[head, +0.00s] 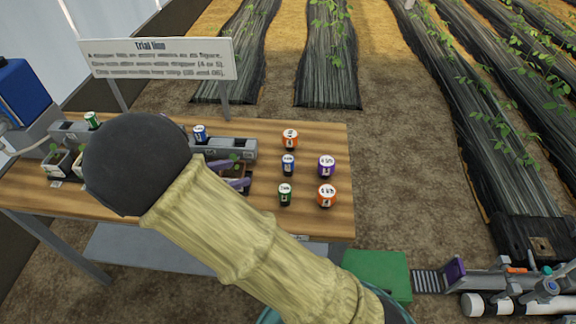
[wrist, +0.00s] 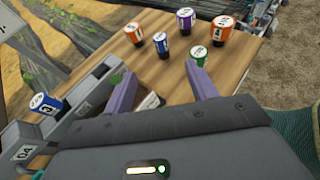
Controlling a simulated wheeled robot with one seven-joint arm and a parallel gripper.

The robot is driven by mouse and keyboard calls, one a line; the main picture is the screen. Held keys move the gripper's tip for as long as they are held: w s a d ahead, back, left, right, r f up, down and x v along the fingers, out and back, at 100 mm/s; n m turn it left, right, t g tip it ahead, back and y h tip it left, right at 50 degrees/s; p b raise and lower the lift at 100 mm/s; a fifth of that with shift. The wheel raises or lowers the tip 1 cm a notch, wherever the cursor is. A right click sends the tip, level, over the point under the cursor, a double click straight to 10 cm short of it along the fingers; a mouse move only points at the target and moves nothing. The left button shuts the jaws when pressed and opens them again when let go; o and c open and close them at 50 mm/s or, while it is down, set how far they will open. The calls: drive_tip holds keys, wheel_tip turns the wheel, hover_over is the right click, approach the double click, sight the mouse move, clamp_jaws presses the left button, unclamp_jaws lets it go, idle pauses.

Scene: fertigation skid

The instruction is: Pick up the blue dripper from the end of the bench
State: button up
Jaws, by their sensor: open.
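The blue dripper (head: 288,167), a small cup with a white top, stands upright at the bench's right end among orange, purple and green ones. In the wrist view the blue dripper (wrist: 160,46) is beyond my fingertips, roughly in line with the gap between them. My gripper (head: 243,174) has purple fingers, spread open and empty, left of the blue dripper in the head view. In the wrist view my gripper (wrist: 163,74) shows a gap with bare wood beyond. My arm hides part of the bench.
A green dripper (head: 285,195), purple dripper (head: 326,166) and two orange drippers (head: 290,138) (head: 326,195) stand close around it. Another blue dripper (head: 199,134) sits in a grey rail (head: 235,148) to the left. A sign (head: 160,58) stands behind the bench (head: 330,225).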

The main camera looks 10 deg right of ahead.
approach(287, 159)
drive_tip(key=shift+b+x, duration=0.3)
drive_tip(key=shift+x, duration=0.85)
drive_tip(key=shift+d, duration=0.2)
drive_tip(key=x, duration=0.5)
drive_tip(key=shift+a+f, duration=0.1)
drive_tip(key=c, duration=1.1)
drive_tip(key=shift+o, duration=0.2)
wheel_tip(287, 159, up, 10)
drive_tip(key=shift+p, duration=0.45)
